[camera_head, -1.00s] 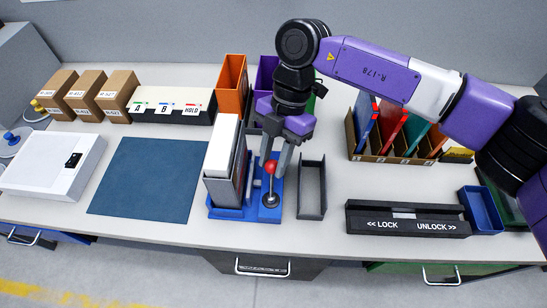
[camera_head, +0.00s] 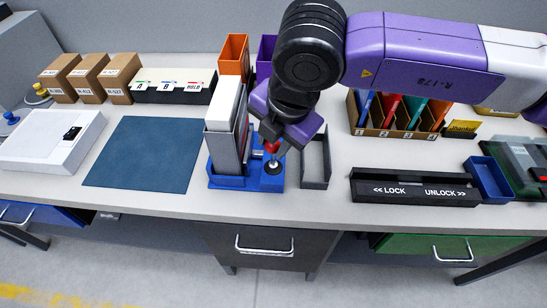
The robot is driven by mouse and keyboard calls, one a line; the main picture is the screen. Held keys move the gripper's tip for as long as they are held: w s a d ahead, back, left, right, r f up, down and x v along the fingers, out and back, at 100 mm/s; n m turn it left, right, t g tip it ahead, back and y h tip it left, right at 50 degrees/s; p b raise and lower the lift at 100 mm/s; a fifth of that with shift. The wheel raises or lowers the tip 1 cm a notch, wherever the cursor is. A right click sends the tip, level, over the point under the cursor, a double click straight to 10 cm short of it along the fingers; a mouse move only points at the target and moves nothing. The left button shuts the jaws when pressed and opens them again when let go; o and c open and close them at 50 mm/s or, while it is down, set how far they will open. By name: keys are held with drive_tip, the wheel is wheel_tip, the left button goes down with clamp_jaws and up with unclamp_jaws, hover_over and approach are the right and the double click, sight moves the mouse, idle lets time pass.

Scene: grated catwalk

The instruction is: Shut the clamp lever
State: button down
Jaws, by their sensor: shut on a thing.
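The clamp stands on a blue base (camera_head: 232,182) near the front edge of the table. A white and grey block (camera_head: 223,135) stands upright in the base's left part. The clamp lever has a red knob (camera_head: 271,147) on a dark round foot (camera_head: 273,167) at the base's right part. My gripper (camera_head: 272,140) is directly over the lever and shut on its red knob. The gripper and wrist hide part of the lever, so its exact tilt is hard to tell.
A narrow grey tray (camera_head: 315,165) stands close right of the clamp. A black LOCK/UNLOCK slider box (camera_head: 412,189) and a blue bin (camera_head: 487,180) lie farther right. Orange (camera_head: 233,55) and purple bins stand behind. A blue mat (camera_head: 143,154) lies flat at left.

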drive_tip(key=shift+s+f+b, duration=0.25)
drive_tip(key=shift+s+b, duration=0.4)
drive_tip(key=shift+b, duration=0.45)
drive_tip(key=shift+s+f+b, duration=0.25)
drive_tip(key=shift+s+b, duration=0.4)
drive_tip(key=shift+b, duration=0.45)
drive_tip(key=shift+s, duration=0.1)
drive_tip(key=c, duration=1.1)
unclamp_jaws()
drive_tip(key=shift+o, duration=0.2)
drive_tip(key=shift+r, duration=0.15)
drive_tip(key=v, duration=0.7)
drive_tip(key=shift+r, duration=0.25)
